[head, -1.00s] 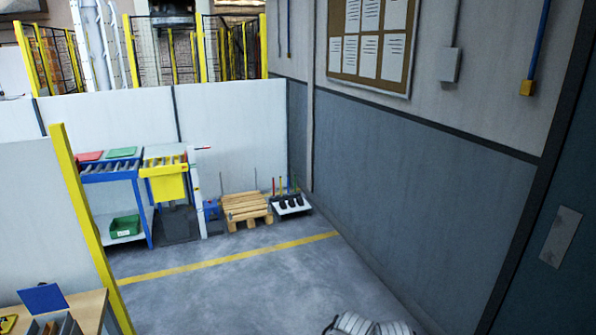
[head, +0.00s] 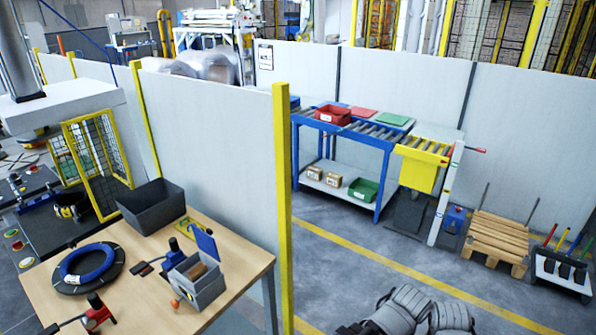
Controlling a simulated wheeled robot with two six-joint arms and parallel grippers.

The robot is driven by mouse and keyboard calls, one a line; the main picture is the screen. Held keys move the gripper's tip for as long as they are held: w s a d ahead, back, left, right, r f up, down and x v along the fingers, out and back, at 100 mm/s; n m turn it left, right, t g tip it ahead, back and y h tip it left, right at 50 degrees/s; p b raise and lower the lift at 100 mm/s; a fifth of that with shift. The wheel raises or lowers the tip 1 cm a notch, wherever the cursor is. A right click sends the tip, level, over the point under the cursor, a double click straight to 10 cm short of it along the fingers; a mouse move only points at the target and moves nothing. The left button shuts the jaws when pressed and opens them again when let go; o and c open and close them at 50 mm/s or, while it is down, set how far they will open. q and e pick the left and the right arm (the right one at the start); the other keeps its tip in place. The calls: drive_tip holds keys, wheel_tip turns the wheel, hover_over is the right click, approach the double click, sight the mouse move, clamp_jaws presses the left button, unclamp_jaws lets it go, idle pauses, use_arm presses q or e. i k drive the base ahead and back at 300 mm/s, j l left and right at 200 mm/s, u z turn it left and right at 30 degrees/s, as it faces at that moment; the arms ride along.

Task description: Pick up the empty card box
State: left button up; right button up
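Two small brown card boxes, one to the left (head: 313,173) and one to the right (head: 333,180), stand on the lower shelf of the blue roller conveyor. Both look closed, and I cannot tell whether either is empty. A brown card-coloured piece (head: 196,271) also sits in a grey divided box on the wooden table; its shape is partly hidden by the box walls. Neither of my grippers can be made out. Grey ribbed parts at the bottom edge seem to be mine, but no fingertips show.
A wooden table (head: 138,268) at front left holds a dark grey bin (head: 150,205), a blue coil (head: 87,264) and tools. A white partition (head: 210,140) with a yellow post separates it from the conveyor (head: 345,138). A green bin (head: 363,189) shares the shelf. The floor before it is open.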

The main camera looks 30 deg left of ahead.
sight(199, 271)
drive_tip(key=i+u, duration=0.3)
drive_tip(key=u, duration=0.2)
drive_tip(key=i+l+u, duration=0.25)
drive_tip(key=u, duration=0.25)
drive_tip(key=i+l+u, duration=0.25)
drive_tip(key=u, duration=0.25)
drive_tip(key=i+l+u, duration=0.15)
drive_tip(key=l+u, duration=0.35)
drive_tip(key=i+l+u, duration=0.2)
drive_tip(key=u, duration=0.25)
drive_tip(key=i+l+u, duration=0.1)
drive_tip(key=l+u, duration=0.35)
drive_tip(key=i+l+u, duration=0.1)
drive_tip(key=l+u, duration=0.15)
drive_tip(key=u, duration=0.2)
drive_tip(key=j+z, duration=0.15)
drive_tip(key=j, duration=0.4)
drive_tip(key=k+j+z, duration=0.15)
drive_tip(key=j, duration=0.35)
drive_tip(key=j+z, duration=0.15)
drive_tip(key=j, duration=0.35)
drive_tip(key=k+j+z, duration=0.15)
drive_tip(key=j, duration=0.35)
